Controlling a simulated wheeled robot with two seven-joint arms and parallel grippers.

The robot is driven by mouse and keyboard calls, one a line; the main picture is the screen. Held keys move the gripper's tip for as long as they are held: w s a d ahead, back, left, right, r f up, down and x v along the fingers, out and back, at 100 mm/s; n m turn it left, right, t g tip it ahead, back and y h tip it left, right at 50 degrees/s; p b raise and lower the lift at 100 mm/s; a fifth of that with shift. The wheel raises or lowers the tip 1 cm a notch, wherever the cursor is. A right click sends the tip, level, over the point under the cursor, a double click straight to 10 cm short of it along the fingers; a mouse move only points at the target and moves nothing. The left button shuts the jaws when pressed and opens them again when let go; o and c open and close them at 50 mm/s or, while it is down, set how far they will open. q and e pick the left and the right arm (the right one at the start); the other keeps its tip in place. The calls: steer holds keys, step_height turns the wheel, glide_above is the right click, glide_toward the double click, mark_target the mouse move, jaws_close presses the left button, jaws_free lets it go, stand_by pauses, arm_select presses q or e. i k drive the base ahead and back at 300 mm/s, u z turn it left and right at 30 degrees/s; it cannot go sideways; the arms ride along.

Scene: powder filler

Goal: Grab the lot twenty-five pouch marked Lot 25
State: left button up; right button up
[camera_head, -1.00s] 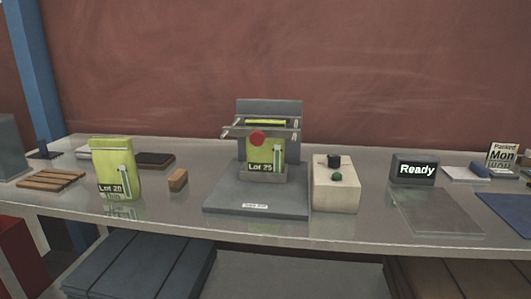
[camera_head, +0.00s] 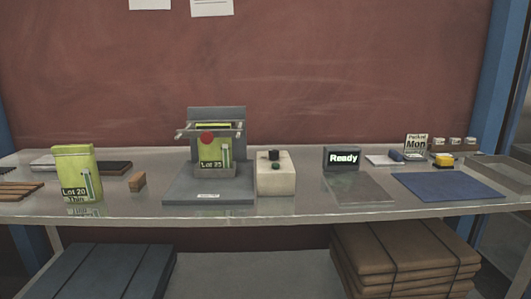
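The yellow-green Lot 25 pouch (camera_head: 213,152) stands upright in the grey filler stand (camera_head: 208,196) on the table, left of the picture's middle. A metal bar frame with a red round knob (camera_head: 207,138) crosses in front of its upper part, and the pouch's lower edge sits in a holder. A similar pouch marked Lot 20 Thin (camera_head: 76,174) stands on the table to the left. Neither of my grippers shows in the head view.
A cream box with a green and a black knob (camera_head: 276,179) stands right of the filler. A small wooden block (camera_head: 137,182) lies between Lot 20 and the filler.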

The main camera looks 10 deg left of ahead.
mark_target(217, 154)
steer(key=z, duration=0.8)
steer(key=i, duration=0.75)
steer(key=u, duration=1.65)
